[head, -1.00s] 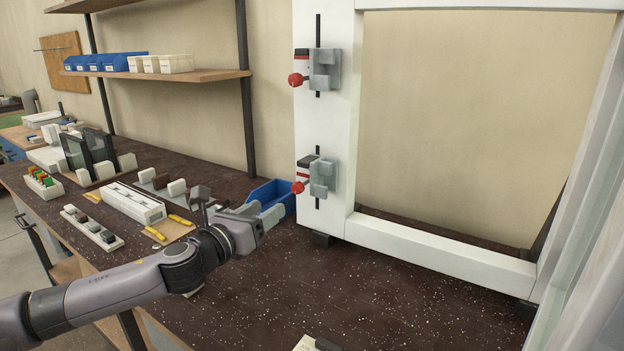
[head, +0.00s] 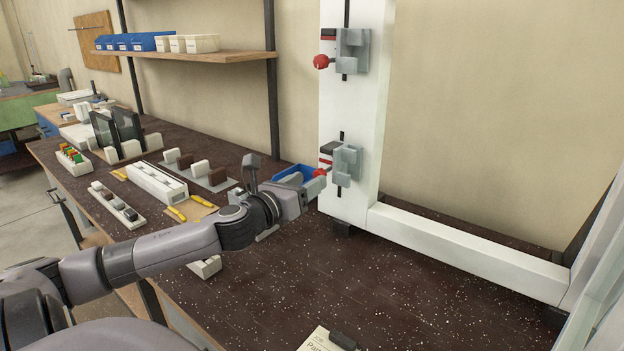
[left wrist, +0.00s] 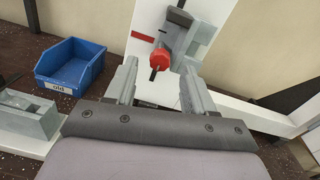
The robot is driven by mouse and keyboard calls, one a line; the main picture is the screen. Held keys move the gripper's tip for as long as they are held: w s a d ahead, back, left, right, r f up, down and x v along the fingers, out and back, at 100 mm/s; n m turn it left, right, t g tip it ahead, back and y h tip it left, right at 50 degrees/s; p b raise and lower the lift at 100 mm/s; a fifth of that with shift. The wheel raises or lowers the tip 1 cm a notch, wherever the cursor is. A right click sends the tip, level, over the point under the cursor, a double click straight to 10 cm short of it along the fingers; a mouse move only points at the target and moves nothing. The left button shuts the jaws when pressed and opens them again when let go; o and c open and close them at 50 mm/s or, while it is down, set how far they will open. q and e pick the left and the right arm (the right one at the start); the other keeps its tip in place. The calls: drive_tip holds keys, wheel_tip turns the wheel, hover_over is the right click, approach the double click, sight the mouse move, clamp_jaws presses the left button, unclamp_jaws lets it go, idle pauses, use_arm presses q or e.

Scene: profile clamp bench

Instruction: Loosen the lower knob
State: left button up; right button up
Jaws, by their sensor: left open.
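The lower clamp (head: 346,165) is a grey block on the white upright profile, and its red lower knob (head: 320,172) sticks out to the left. My left gripper (head: 304,190) is just below and left of this knob in the head view. In the left wrist view the red lower knob (left wrist: 160,60) shows ahead, between the lines of the two fingers. The left gripper (left wrist: 160,78) is open and empty, its fingers apart on either side. Whether a finger touches the knob I cannot tell. My right gripper is in neither view.
The upper clamp (head: 352,50) with its red upper knob (head: 321,61) sits higher on the white frame (head: 345,110). A blue bin (left wrist: 70,66) stands behind and left of the gripper.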

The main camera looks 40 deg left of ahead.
sight(327, 171)
use_arm(q)
drive_tip(key=shift+w+a, duration=0.2)
drive_tip(key=shift+w, duration=1.2)
clamp_jaws()
